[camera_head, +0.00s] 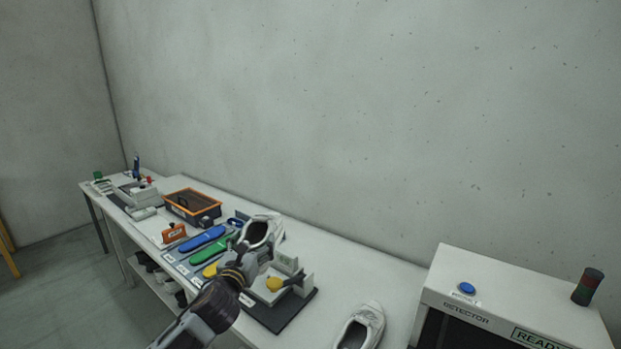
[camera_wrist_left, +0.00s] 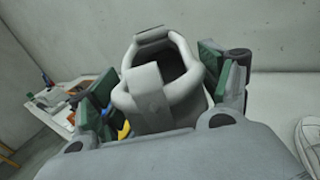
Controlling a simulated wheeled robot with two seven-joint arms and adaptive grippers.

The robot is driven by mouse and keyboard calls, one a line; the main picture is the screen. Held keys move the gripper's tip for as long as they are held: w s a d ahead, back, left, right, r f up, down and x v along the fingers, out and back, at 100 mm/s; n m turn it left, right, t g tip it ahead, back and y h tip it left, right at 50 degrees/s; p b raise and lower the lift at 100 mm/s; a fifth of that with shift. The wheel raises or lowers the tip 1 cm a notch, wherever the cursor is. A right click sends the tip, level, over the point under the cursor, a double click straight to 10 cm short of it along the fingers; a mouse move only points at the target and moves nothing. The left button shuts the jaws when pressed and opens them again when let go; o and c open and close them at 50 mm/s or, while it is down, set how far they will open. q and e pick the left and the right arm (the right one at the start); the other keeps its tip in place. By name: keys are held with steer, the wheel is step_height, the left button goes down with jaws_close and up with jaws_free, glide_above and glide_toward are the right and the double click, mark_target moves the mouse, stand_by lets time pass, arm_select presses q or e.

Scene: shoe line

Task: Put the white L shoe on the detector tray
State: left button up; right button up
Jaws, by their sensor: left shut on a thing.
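A white shoe (camera_head: 263,231) is held in my left gripper (camera_head: 250,243), above the middle of the table in the head view. In the left wrist view the shoe (camera_wrist_left: 150,100), its opening facing the camera, sits between the green-padded fingers of my left gripper (camera_wrist_left: 160,100). A second white shoe (camera_head: 362,326) lies on the table left of the detector (camera_head: 462,312); its edge also shows at the right of the left wrist view (camera_wrist_left: 311,143). I cannot read an L mark on either shoe. The detector tray is not clearly visible. My right gripper is out of view.
A dark-based fixture with a yellow knob (camera_head: 274,284) stands near the held shoe. Blue, green and yellow insoles (camera_head: 209,243) lie to its left, and an orange-rimmed bin (camera_head: 191,203) stands behind them. The detector has a blue button (camera_head: 467,288) and a signal lamp (camera_head: 588,287).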

arm_select(q)
steer(key=s+a+f+y+b, duration=0.1)
steer(key=s+a+f, duration=0.1)
steer(key=f, duration=0.5)
steer(key=s+a+f+n+b, duration=0.1)
steer(key=s+f, duration=0.3)
steer(key=f, duration=0.4)
steer(key=s+a+f+y+b, duration=0.1)
steer(key=s+a+f, duration=0.1)
steer(key=f, duration=0.6)
steer(key=shift+s+a+n+y, duration=0.3)
steer(key=shift+s+a, duration=0.1)
steer(key=shift+a, duration=0.1)
steer(key=shift+f, duration=0.1)
